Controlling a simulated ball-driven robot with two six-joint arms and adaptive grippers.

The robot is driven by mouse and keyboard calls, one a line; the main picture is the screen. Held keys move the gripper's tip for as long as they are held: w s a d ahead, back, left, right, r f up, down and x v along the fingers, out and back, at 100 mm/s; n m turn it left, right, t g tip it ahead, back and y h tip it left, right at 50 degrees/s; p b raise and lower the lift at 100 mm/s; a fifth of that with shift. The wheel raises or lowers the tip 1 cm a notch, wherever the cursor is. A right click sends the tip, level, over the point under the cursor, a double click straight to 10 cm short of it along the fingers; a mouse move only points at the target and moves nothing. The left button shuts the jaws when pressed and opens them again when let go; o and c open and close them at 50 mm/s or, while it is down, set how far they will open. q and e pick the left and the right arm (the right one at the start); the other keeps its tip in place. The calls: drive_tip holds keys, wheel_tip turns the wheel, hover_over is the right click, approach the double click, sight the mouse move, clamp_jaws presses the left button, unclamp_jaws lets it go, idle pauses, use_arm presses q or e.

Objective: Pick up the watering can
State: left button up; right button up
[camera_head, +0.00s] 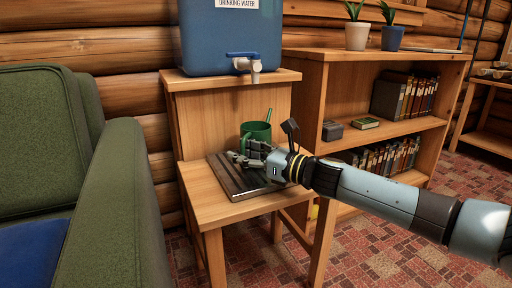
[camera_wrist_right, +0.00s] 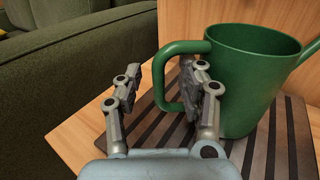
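The green watering can (camera_head: 257,130) stands upright on a dark slatted tray (camera_head: 228,181) on the lower wooden shelf. In the right wrist view, the can (camera_wrist_right: 250,75) is at the right, with its handle loop facing left and its spout at the right edge. My right gripper (camera_head: 243,156) is at the can's near side. In the wrist view its fingers (camera_wrist_right: 161,75) are apart, with the handle's outer bar showing between them. The right finger overlaps the handle opening; I cannot tell whether it touches. My left gripper is not in view.
A blue water dispenser (camera_head: 230,35) with a tap stands on the higher wooden level behind the can. A green armchair (camera_head: 125,200) is close on the left. A bookcase (camera_head: 312,95) with books and potted plants stands at the right.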

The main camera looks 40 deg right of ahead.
drive_tip(key=shift+c, duration=0.2)
clamp_jaws()
drive_tip(key=shift+r, duration=0.15)
idle(0.4)
